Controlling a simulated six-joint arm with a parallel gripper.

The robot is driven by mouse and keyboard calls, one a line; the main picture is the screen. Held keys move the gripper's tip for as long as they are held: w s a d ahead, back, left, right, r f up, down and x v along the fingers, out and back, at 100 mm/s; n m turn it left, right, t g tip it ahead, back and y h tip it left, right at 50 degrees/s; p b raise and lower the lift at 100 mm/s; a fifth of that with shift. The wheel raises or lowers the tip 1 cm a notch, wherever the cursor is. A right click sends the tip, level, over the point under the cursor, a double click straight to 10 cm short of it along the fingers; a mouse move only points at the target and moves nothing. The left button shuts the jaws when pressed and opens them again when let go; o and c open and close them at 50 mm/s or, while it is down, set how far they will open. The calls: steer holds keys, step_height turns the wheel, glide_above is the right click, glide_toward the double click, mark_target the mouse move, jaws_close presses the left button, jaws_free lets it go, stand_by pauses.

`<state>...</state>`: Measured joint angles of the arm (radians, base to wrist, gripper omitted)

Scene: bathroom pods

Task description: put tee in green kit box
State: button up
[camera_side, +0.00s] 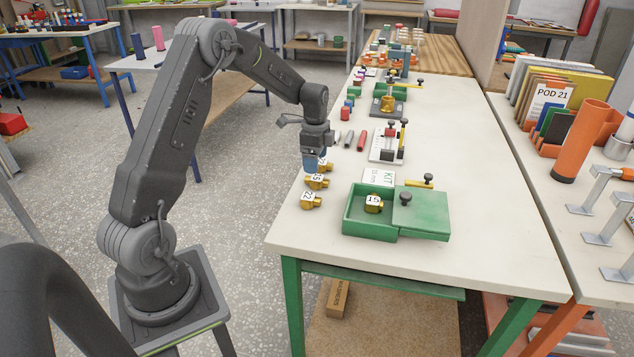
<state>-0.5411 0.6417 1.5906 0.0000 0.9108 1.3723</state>
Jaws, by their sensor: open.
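The green kit box (368,227) sits near the front of the white table. Its left part is open and its green lid (421,215) with a black knob covers the right part. A brass fitting labelled 15 (373,203) lies in the open part. Left of the box are brass fittings: one labelled 22 (311,201), one labelled 15 (317,181), and a third (326,165) partly hidden by my gripper. My gripper (313,165) points down, open, at this third fitting. I cannot tell whether the fingers surround it or touch it.
A white KIT card (379,178) stands behind the box. A fixture with black knobs (388,147) and grey and red cylinders (361,141) are farther back. The table's right side is clear.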

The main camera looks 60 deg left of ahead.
mark_target(314, 177)
steer(key=f, duration=0.6)
steer(key=shift+s+d+f, duration=0.1)
steer(key=shift+s+f, duration=0.1)
steer(key=shift+s, duration=0.1)
